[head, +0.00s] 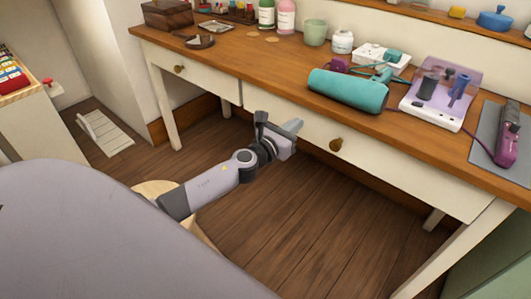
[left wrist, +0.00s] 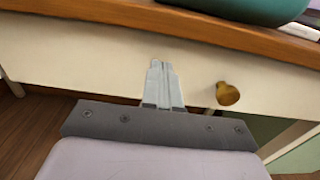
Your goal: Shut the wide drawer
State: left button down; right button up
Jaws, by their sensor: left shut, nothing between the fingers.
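The wide drawer (head: 400,168) is the long cream front under the wooden desk top, with one round brass knob (head: 335,144). Its front looks flush or nearly flush with the desk; I see no clear gap above it. My left gripper (head: 294,127) is shut and empty, at the drawer front to the left of the knob. In the left wrist view, the closed fingers (left wrist: 160,66) point at the drawer front (left wrist: 100,60), with the knob (left wrist: 228,94) to their right. I cannot tell whether the fingertips touch it. My right gripper is not in view.
A narrower drawer (head: 205,82) with its own knob is on the left of the desk. The wooden floor (head: 320,210) below is clear.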

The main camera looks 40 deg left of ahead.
pick_arm(q)
jog(key=s, duration=1)
jog(key=shift+s+a+p, duration=0.25)
jog(key=shift+a+p, duration=0.15)
jog(key=shift+a, duration=0.05)
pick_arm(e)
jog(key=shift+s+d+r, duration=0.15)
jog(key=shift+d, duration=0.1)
pick_arm(q)
jog(key=s+d+f+n+g, duration=0.2)
jog(key=s+d+f+n, duration=0.3)
jog(key=n, duration=0.6)
jog(key=s+d+f+n+g, duration=0.35)
jog(key=s+n, duration=0.45)
jog(key=n, duration=0.3)
jog(key=s+d+f+n+g, duration=0.25)
jog(key=s+f+n, duration=0.35)
jog(key=n, duration=0.4)
notch_tip(320, 180, up, 16)
jog(key=s+n+p, duration=0.2)
jog(key=p, duration=1.7)
jog(key=shift+f+n+h, duration=0.2)
jog(key=shift+n+h, duration=0.1)
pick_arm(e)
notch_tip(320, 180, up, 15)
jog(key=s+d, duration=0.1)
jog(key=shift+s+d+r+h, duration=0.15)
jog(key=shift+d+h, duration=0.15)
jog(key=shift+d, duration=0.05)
